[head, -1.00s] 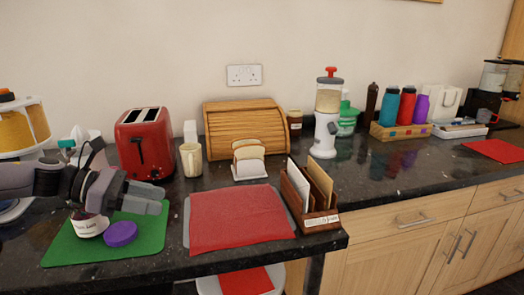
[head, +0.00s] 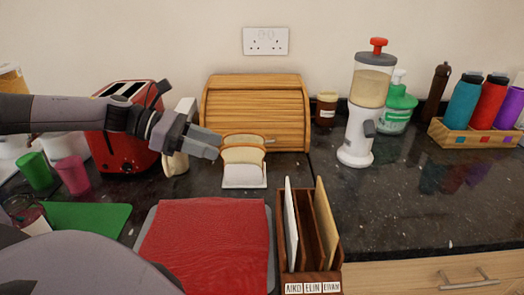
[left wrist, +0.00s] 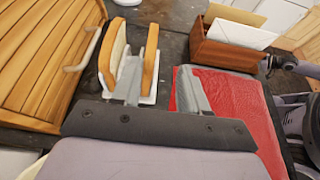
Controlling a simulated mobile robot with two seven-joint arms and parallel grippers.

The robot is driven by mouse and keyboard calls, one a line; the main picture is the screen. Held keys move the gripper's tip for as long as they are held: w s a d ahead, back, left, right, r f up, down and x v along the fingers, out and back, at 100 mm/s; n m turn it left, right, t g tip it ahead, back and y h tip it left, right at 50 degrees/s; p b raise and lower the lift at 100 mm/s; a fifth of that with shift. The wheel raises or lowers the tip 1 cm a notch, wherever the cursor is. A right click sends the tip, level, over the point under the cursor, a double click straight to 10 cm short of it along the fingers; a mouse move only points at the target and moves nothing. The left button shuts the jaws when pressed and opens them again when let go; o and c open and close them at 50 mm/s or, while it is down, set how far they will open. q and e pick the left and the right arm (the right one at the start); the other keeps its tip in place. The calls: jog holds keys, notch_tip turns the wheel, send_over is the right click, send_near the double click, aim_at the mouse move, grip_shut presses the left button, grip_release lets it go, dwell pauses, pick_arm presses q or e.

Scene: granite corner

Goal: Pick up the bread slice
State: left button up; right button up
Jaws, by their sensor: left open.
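Two bread slices with brown crusts stand upright in a white rack (head: 257,184): a front slice (head: 243,155) and a back slice (head: 241,138). My left gripper (head: 215,146) is open, just left of the slices in the head view. In the left wrist view, my left gripper's fingers (left wrist: 160,82) are spread. One slice (left wrist: 150,58) shows between their lines, and the other slice (left wrist: 115,52) lies outside to the left. No slice is held; whether a finger touches one I cannot tell. My right gripper is not in view.
A wooden bread box (head: 255,103) stands right behind the rack. A red toaster (head: 120,150) and a cream mug (head: 176,163) are to the left. A red mat (head: 205,245) and a wooden letter holder (head: 310,262) are in front. Dark counter is free to the right.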

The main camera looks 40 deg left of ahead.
aim_at(232, 145)
pick_arm(q)
jog(key=shift+w, duration=0.6)
jog(key=p+x, duration=0.1)
jog(key=x, duration=0.1)
jog(key=p+x, duration=0.1)
jog(key=x, duration=0.1)
jog(key=p+x, duration=0.1)
jog(key=x, duration=0.1)
jog(key=shift+w+r+p, duration=0.25)
jog(key=shift+r+p, duration=0.1)
jog(key=shift+p, duration=0.05)
jog(key=shift+w+d+f, duration=0.25)
jog(key=shift+d, duration=0.05)
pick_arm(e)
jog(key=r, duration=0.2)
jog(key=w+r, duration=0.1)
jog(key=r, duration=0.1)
pick_arm(q)
grip_shut()
